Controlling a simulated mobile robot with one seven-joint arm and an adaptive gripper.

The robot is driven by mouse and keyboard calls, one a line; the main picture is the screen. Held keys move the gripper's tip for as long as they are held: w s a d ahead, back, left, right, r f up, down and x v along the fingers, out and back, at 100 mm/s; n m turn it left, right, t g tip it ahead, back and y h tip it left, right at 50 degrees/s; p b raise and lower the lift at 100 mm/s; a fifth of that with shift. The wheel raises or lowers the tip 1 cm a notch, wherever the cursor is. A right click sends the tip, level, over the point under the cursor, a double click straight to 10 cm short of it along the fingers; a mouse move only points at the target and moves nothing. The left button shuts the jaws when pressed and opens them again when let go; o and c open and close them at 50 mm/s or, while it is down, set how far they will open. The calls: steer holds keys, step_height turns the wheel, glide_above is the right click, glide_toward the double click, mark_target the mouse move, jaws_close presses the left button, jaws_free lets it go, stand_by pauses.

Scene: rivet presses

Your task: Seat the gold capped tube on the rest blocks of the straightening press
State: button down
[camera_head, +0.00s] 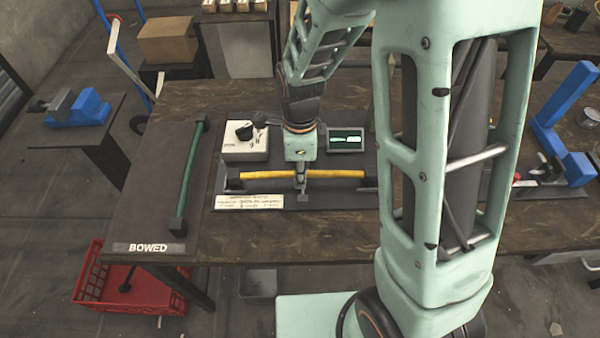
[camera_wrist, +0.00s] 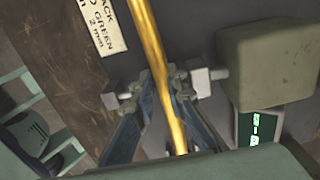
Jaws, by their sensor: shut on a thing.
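The gold tube (camera_head: 335,173) lies left to right over the straightening press (camera_head: 330,200), slightly bowed. Its ends are beside the dark left rest block (camera_head: 234,179) and right rest block (camera_head: 368,184). I cannot tell whether it touches them, and its end caps are not clear. My gripper (camera_head: 302,182) points down at the tube's middle and is shut on it. In the wrist view the tube (camera_wrist: 147,30) runs between the fingers of my gripper (camera_wrist: 166,88); its far ends are out of sight.
A white dial box (camera_head: 238,147) and a small screen (camera_head: 346,140) stand behind the tube. A label plate (camera_head: 248,202) lies in front. A green tube (camera_head: 190,175) lies on the dark BOWED mat (camera_head: 150,200) at left. Another blue device (camera_head: 570,110) stands at right.

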steer(key=shift+f, duration=0.2)
steer(key=c, duration=1.8)
jaws_free()
steer(key=shift+c, duration=0.2)
steer(key=shift+w+r, duration=0.1)
steer(key=shift+r, duration=0.05)
